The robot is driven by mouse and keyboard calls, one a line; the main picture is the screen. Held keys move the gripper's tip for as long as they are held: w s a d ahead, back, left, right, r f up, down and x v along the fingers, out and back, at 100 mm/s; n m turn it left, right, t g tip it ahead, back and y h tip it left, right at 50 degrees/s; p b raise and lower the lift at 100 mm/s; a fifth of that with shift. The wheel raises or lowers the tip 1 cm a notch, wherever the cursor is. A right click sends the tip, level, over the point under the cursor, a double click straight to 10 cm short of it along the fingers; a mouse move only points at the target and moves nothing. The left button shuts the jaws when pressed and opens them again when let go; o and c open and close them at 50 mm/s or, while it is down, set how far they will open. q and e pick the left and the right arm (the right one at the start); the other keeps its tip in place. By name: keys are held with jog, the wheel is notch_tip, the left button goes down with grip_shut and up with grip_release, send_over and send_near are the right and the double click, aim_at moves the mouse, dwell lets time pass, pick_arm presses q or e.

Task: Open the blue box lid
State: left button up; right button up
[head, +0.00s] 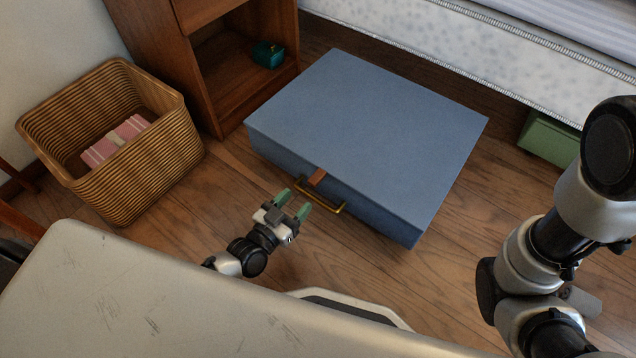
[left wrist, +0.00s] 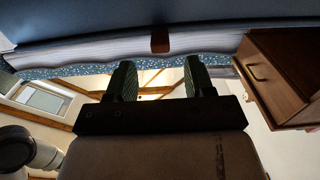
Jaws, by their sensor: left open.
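The blue box (head: 370,130) lies on the wooden floor in the middle of the head view, with its lid shut. A brass handle (head: 325,204) and a brown leather tab (head: 317,177) sit on its front side. My left gripper (head: 294,203) is open and empty, just in front of the box and a little left of the handle. In the left wrist view, the two green fingers (left wrist: 158,65) are apart with nothing between them. A dark blue part of the box (left wrist: 80,22) and the brown tab (left wrist: 160,40) show above them. My right gripper is out of view.
A wicker basket (head: 130,190) with a striped cloth (head: 115,140) stands at the left. A wooden cabinet (head: 165,65) and a bed (head: 450,40) stand behind the box. A green box (head: 548,138) is under the bed's edge. Bare floor lies right of the blue box.

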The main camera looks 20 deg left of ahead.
aim_at(311, 186)
pick_arm(q)
jog(key=b+x, duration=0.3)
jog(key=x, duration=0.4)
jog(key=shift+w+f, duration=0.2)
jog(key=shift+w+d+r+b, duration=0.1)
jog(key=shift+w+d+b, duration=0.2)
jog(key=shift+w, duration=0.25)
grip_shut()
